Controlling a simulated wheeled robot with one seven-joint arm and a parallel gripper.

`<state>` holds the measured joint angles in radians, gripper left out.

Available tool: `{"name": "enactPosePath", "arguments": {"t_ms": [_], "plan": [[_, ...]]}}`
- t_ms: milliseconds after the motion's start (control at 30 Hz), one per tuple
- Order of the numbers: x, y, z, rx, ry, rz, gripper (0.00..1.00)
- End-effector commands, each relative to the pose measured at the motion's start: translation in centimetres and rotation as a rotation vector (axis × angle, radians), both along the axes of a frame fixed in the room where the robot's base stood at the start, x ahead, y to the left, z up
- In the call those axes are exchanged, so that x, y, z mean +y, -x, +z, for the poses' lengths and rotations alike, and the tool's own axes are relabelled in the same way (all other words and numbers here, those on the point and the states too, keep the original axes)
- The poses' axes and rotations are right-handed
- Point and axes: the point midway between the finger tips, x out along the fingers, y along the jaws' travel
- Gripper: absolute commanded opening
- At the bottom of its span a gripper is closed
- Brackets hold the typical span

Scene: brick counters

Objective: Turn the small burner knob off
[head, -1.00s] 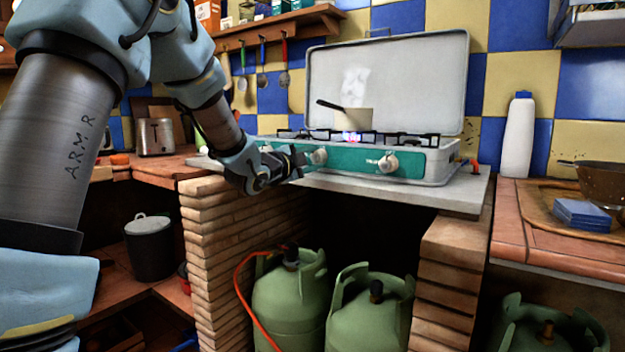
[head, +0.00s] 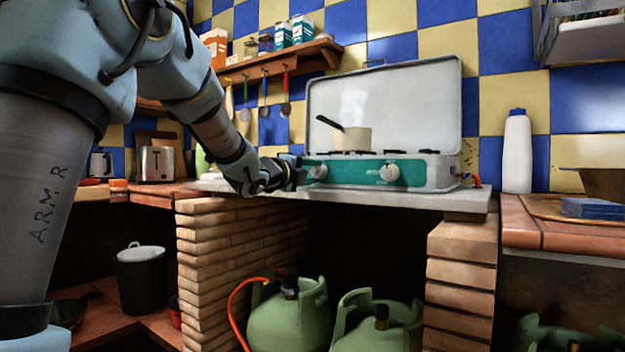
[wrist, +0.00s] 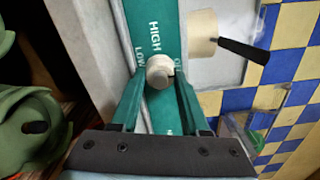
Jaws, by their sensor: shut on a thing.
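The gas stove (head: 345,187) has a teal front panel with two cream knobs. The left knob (head: 318,171) is at the tips of my gripper (head: 299,171). In the wrist view, my gripper (wrist: 158,80) is shut on this left knob (wrist: 160,70), with one finger on each side. "HIGH" and "LOW" are printed on the panel around it. The right knob (head: 389,173) is untouched. A cream pot (head: 352,139) with a black handle stands on the stove. No flame is visible under it from this low angle. Which burner each knob serves cannot be told.
The raised stove lid (head: 400,100) stands behind the burners. Green gas bottles (head: 290,320) stand below, between brick pillars (head: 215,260). A white bottle (head: 516,150) is on the right counter. A toaster (head: 157,163) is at the left.

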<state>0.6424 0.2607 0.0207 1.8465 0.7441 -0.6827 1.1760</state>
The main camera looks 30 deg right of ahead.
Motion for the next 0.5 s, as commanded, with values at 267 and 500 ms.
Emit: {"name": "enactPosePath", "arguments": {"t_ms": [267,500], "plan": [[0.01,-0.03,-0.13,-0.006,-0.007,0.001,0.00],[0.01,-0.02,-0.12,-0.006,-0.007,0.001,0.53]]}}
